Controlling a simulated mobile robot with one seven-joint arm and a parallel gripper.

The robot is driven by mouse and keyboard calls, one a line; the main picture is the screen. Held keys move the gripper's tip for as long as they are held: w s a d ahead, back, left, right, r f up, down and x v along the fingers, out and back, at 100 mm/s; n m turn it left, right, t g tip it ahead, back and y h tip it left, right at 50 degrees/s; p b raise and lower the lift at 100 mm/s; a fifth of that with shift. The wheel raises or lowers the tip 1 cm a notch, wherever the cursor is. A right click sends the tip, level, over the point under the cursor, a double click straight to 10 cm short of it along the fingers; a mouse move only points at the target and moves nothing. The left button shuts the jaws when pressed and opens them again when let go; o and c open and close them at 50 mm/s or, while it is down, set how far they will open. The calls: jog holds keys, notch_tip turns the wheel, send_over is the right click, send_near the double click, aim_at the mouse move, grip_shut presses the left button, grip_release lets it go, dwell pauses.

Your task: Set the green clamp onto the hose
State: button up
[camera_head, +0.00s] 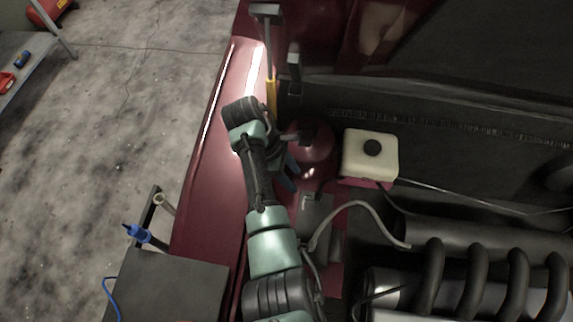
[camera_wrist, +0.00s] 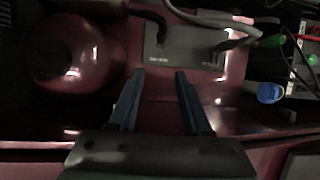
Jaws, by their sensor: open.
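My gripper (camera_wrist: 160,73) is open and empty. Its two blue fingers point at a grey plate (camera_wrist: 188,58) in the wrist view and are apart from it. In the head view my gripper (camera_head: 288,174) is over the engine bay's left side, beside a dark red dome. A pale grey hose (camera_head: 365,207) arches right of the plate in the head view, and it crosses the top of the wrist view (camera_wrist: 205,18). A small green item (camera_wrist: 270,41) lies at the upper right of the wrist view; I cannot tell whether it is the clamp. No clamp shows clearly on the hose.
The dark red dome (camera_wrist: 68,55) is close on the left in the wrist view. A white reservoir (camera_head: 370,155) stands right of my gripper. Thick black pipes (camera_head: 475,278) fill the lower right. A blue-handled item (camera_head: 138,233) is by a dark cart (camera_head: 170,288).

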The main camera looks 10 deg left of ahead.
jog(key=shift+v, duration=1.95)
jog(key=shift+s+f, duration=0.1)
